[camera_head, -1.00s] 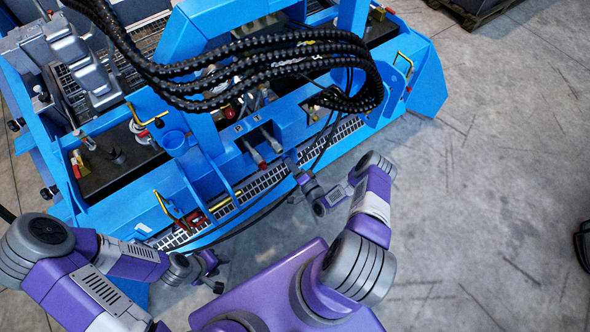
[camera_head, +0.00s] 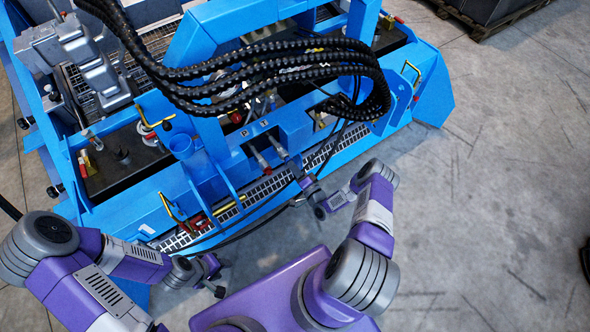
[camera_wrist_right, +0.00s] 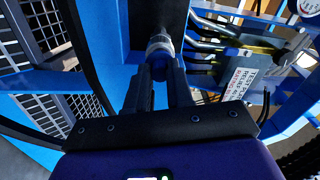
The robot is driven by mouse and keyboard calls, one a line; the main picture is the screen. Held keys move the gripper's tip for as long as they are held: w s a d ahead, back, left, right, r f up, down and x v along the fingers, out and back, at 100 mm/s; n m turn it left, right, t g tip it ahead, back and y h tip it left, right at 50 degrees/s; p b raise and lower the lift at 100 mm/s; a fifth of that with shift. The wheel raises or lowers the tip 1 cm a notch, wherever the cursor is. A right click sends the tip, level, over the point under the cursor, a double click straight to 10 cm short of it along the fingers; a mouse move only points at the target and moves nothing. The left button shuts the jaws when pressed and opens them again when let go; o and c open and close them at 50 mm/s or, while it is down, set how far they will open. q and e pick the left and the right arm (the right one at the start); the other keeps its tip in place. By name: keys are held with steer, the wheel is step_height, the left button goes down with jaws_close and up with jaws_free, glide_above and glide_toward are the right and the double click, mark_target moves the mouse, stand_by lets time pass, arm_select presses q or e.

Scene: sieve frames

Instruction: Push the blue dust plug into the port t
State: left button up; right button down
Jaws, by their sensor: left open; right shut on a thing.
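In the right wrist view my right gripper (camera_wrist_right: 158,82) is shut on the blue dust plug (camera_wrist_right: 159,68), mostly hidden between the fingers. The plug is lined up below a silver metal fitting (camera_wrist_right: 159,45) on the blue machine; whether it touches or has entered the fitting I cannot tell. In the head view the letters P and T mark the blue block, with the port t fitting (camera_head: 280,149) under the T. My right gripper (camera_head: 302,178) is just below it, and the plug cannot be made out there. My left gripper (camera_head: 217,278) is open and empty at the lower left, away from the ports.
The blue machine frame (camera_head: 225,180) fills the upper left. Thick black hoses (camera_head: 290,75) arch over the block. In the right wrist view, metal pipes and a white label (camera_wrist_right: 240,82) lie to the right.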

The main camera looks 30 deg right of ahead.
steer(key=shift+w+a, duration=0.1)
steer(key=shift+w, duration=0.7)
steer(key=c, duration=0.9)
jaws_free()
steer(key=s, duration=0.2)
steer(key=s+p, duration=0.1)
steer(key=s, duration=0.2)
steer(key=s+p, duration=0.1)
steer(key=s, duration=0.1)
steer(key=shift+s+d, duration=0.3)
